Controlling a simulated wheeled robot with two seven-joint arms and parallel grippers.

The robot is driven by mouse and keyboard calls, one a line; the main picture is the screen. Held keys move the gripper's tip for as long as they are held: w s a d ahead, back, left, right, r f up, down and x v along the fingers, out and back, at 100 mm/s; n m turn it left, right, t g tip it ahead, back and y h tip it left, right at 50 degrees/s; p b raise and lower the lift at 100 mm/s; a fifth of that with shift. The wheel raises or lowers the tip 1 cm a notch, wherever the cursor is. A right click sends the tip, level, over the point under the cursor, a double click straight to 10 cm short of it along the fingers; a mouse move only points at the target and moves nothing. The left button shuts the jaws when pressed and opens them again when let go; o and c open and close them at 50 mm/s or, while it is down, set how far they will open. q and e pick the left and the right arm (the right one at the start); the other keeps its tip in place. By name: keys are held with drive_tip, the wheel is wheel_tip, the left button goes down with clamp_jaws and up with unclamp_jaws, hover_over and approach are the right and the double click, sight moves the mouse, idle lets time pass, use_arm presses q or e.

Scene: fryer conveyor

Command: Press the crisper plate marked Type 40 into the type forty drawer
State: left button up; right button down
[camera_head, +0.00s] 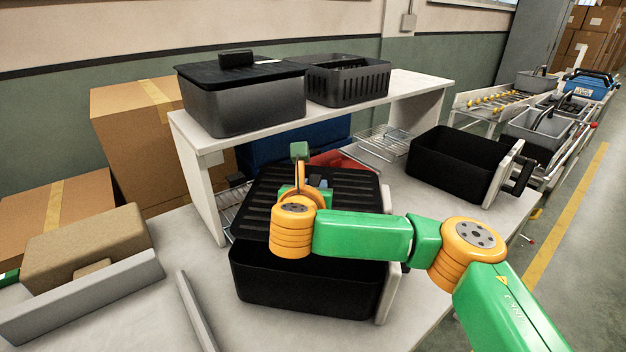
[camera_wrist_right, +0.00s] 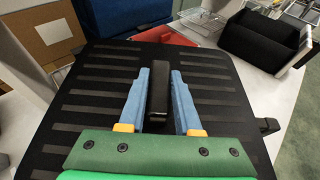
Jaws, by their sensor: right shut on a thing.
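A black slotted crisper plate (camera_head: 345,190) is held by my right gripper (camera_head: 312,186) over the front black drawer (camera_head: 305,288). In the right wrist view, the blue fingers of my right gripper (camera_wrist_right: 160,82) are shut on the plate's upright black grip (camera_wrist_right: 158,92). The slotted plate (camera_wrist_right: 95,100) fills most of that view. The plate covers the rear of the drawer, and my arm hides part of its opening. I cannot tell whether the plate touches the rim. No type marking is legible. My left gripper is not in view.
A second black drawer (camera_head: 455,160) stands open and empty to the right. A white raised shelf (camera_head: 420,88) behind holds a lidded dark box (camera_head: 240,108) and a slotted basket (camera_head: 345,82). A grey tray (camera_head: 90,300) with brown blocks is at left. Wire racks (camera_head: 383,141) lie under the shelf.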

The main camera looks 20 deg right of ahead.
drive_tip(key=shift+w+d+f, duration=0.1)
drive_tip(key=shift+f, duration=0.9)
drive_tip(key=shift+f+b, duration=0.3)
drive_tip(key=shift+b, duration=0.1)
drive_tip(key=shift+f+b, duration=0.55)
drive_tip(key=shift+b, duration=0.45)
drive_tip(key=shift+r, duration=0.2)
drive_tip(key=shift+f+b, duration=0.4)
drive_tip(key=shift+b, duration=0.7)
